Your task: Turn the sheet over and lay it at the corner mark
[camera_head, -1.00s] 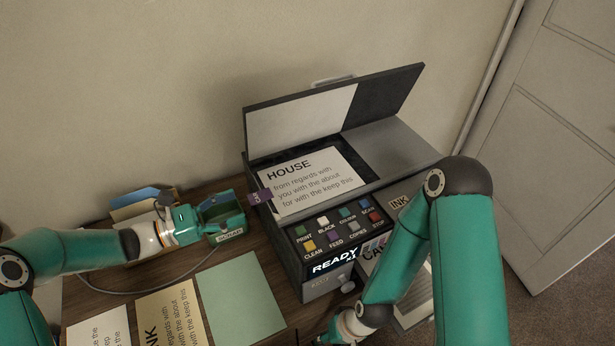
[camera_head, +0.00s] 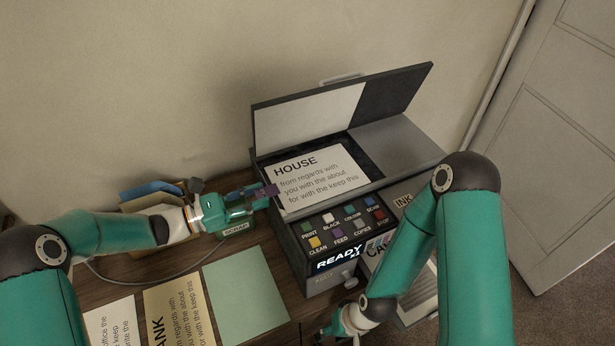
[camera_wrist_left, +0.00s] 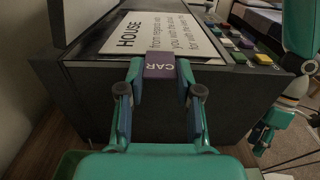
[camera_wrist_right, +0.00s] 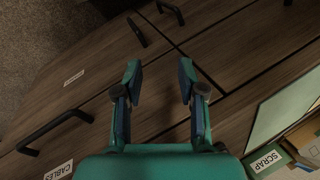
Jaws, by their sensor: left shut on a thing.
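A white sheet (camera_head: 330,180) headed HOUSE lies print side up on the bed of the dark copier (camera_head: 290,240), under its raised lid. It also shows in the left wrist view (camera_wrist_left: 165,35). A purple tab (camera_wrist_left: 160,66) marked CAR sticks out at the sheet's near edge, at the bed's left rim in the head view. My left gripper (camera_head: 262,194) is shut on this tab, one finger on each side. My right gripper (camera_wrist_right: 160,75) is open and empty over wooden drawer fronts, low in front of the copier. I cannot make out a corner mark.
The raised lid (camera_head: 305,118) stands behind the bed. A button panel (camera_head: 345,228) fills the copier's front. A green SCRAP box (camera_head: 236,230) sits under my left wrist. Printed sheets (camera_head: 180,312) and a green sheet (camera_head: 245,295) lie on the desk.

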